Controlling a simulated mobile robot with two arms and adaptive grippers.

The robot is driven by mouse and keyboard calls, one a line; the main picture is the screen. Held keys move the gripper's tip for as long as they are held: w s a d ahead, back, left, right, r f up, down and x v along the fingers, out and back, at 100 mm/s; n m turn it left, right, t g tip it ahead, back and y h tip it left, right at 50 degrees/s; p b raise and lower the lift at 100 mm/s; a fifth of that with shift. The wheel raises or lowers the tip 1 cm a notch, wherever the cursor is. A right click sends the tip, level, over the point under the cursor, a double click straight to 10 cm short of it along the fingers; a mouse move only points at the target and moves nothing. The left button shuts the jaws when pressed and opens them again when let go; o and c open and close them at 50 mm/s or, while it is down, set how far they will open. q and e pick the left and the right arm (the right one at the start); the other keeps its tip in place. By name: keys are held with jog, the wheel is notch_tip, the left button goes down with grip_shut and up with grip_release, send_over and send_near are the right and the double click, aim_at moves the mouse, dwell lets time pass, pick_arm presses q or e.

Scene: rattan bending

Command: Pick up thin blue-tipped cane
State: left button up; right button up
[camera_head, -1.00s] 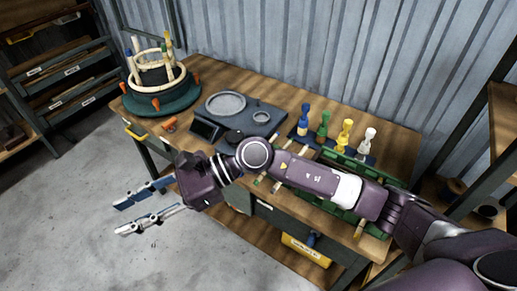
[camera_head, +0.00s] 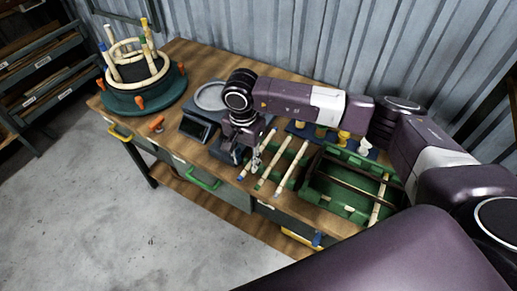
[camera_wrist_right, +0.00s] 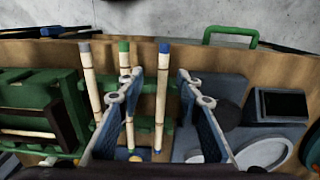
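The cane lies between the fingers; no contact is visible. A green-tipped cane (camera_wrist_right: 125,58) lies beside it, partly covered by the left finger in the wrist view. A grey-tipped cane (camera_wrist_right: 89,80) lies further left there. My left gripper is not in view.
A green rack (camera_head: 345,188) stands right of the canes. A scale-like device (camera_head: 198,128) is on their left. Small colored figures (camera_head: 343,137) stand behind. A round green fixture (camera_head: 140,100) with upright canes is at the far left. The bench front edge is close to the cane tips.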

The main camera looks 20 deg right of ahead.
jog(key=f, duration=0.1)
jog(key=f+p, duration=0.1)
jog(key=shift+w+a+f, duration=0.15)
jog(key=shift+w+f, duration=0.05)
jog(key=shift+f, duration=0.65)
jog(key=c, duration=0.8)
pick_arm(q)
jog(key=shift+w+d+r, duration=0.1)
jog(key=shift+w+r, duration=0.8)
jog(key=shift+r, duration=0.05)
pick_arm(e)
grip_shut()
jog(key=shift+r, duration=0.1)
jog(key=shift+r, duration=0.25)
notch_tip(320, 180, up, 20)
jog(key=b, duration=0.5)
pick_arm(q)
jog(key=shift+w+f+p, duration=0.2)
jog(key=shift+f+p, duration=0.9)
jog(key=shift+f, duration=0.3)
pick_arm(e)
notch_tip(320, 180, up, 4)
send_over(245, 169)
jog(key=shift+r, duration=0.15)
